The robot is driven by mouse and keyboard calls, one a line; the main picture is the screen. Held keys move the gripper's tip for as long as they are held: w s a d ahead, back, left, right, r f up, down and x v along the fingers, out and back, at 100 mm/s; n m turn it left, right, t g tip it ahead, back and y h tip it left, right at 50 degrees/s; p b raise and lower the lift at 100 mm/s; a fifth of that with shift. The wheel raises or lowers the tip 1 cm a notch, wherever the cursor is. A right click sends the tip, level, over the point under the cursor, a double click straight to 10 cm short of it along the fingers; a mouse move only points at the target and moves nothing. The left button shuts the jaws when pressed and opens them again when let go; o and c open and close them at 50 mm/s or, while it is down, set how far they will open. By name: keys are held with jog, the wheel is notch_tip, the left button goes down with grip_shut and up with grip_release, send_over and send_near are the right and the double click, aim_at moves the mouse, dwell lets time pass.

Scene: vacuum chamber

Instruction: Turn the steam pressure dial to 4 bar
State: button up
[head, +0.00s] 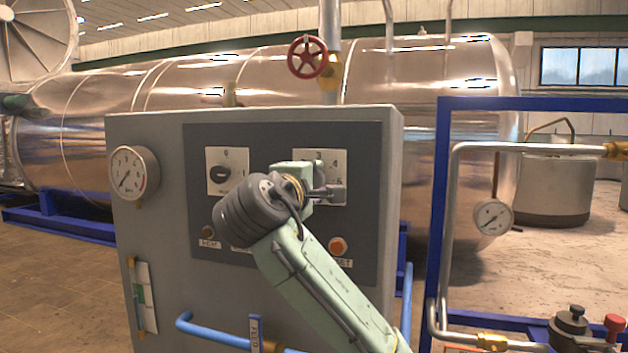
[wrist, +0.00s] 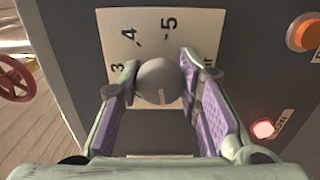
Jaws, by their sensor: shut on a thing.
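The steam pressure dial is a round grey knob (wrist: 160,82) on a white plate (wrist: 113,28) marked 3, 4 and 5 in the wrist view. A short pale line on the knob points toward the bottom of the wrist picture, away from the 4 and 5. My gripper (wrist: 157,84) is shut on the knob, one finger on each side. In the head view my gripper (head: 325,192) is at the right-hand plate (head: 338,158) of the panel, where the 3, 4 and 5 show. The knob is hidden there behind my gripper.
A second knob (head: 221,173) on a white plate is to the left. A round gauge (head: 135,173) is at the cabinet's upper left. An orange button (head: 337,246) is below the dial; a red lamp (wrist: 263,129) glows in the wrist view. A blue frame (head: 443,200) stands right.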

jog(key=shift+c, duration=0.9)
jog(key=shift+f, duration=0.1)
